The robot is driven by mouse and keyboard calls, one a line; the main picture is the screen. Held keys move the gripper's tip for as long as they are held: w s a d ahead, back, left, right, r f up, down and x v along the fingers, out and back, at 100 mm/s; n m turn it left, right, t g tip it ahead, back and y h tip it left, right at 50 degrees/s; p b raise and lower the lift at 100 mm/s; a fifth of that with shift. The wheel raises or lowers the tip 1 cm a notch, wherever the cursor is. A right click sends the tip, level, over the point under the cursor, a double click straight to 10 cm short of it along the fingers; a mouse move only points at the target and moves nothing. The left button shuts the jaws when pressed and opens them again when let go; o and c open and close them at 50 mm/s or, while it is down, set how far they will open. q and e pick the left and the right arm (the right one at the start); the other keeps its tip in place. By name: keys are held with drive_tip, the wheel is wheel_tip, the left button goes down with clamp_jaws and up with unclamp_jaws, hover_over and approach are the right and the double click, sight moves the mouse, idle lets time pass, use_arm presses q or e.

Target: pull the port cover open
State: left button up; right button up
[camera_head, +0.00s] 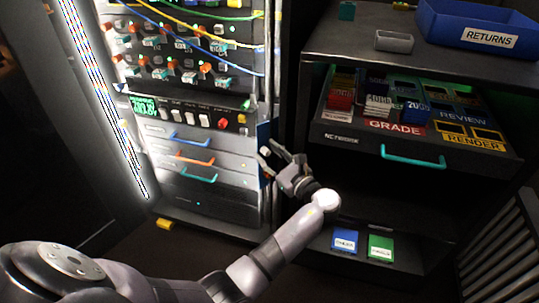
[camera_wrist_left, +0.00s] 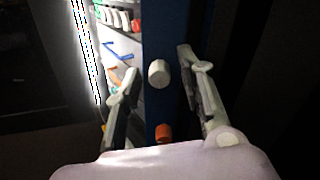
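A narrow upright blue panel (camera_wrist_left: 160,25) on the side of the rack carries a white knob (camera_wrist_left: 159,73) and, lower down, an orange knob (camera_wrist_left: 164,132). I cannot tell for sure which part is the port cover. My left gripper (camera_head: 271,159) is at the rack's right edge in the head view, beside the blue strip (camera_head: 263,135). In the left wrist view my left gripper (camera_wrist_left: 159,80) is open, with one finger on each side of the white knob in the picture. Neither finger visibly touches the knob. My right gripper is not in view.
The rack's front has cables, switches and drawers with a blue handle (camera_head: 189,141), an orange handle (camera_head: 194,160) and a teal handle (camera_head: 198,177). Right of my gripper stands a dark cabinet (camera_head: 335,45) with an open drawer (camera_head: 345,140) and a blue returns tray (camera_head: 470,37).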

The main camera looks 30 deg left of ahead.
use_arm(q)
drive_tip(key=v, duration=0.7)
drive_tip(key=shift+d, duration=0.25)
drive_tip(key=shift+s, duration=0.15)
drive_tip(key=shift+c, duration=0.3)
